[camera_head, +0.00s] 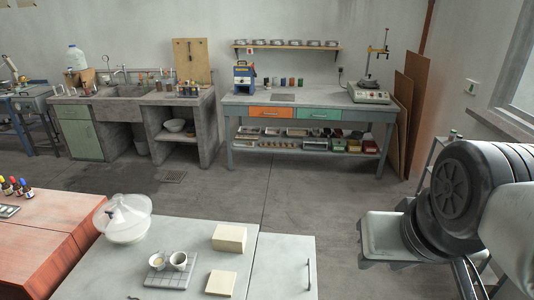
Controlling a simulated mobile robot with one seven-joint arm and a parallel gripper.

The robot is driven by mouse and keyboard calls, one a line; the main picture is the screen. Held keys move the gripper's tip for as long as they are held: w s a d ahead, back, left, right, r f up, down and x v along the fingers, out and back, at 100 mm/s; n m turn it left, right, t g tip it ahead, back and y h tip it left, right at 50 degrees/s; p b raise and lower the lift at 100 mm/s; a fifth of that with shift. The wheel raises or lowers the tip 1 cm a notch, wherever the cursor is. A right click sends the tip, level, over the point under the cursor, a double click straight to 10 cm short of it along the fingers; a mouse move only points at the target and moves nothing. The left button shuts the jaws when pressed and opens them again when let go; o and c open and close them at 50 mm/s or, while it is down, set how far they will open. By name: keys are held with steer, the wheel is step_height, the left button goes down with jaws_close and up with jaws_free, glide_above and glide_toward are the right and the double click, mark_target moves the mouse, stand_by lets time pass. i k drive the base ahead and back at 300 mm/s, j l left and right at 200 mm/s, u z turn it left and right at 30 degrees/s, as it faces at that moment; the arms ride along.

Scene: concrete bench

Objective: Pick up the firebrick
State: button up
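A cream block that looks like the firebrick (229,238) lies on the pale grey worktop (185,236) in the foreground. It is thicker than the flat cream slab (221,283) lying just in front of it, and the two are apart. I cannot tell for certain which of the two is the firebrick. Nothing touches the thick block. My arm's dark and grey links fill the right edge of the view, well to the right of the block. My gripper is not in view.
A small white crucible or cup (179,261) stands on a gridded tile (170,271) left of the slab. A translucent domed vessel (125,217) stands at the worktop's back left. The floor behind is clear.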

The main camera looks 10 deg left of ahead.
mark_target(225, 238)
steer(key=j, duration=0.85)
steer(key=k+j, duration=0.1)
steer(key=j, duration=0.75)
steer(key=k+j, duration=0.1)
steer(key=j, duration=0.75)
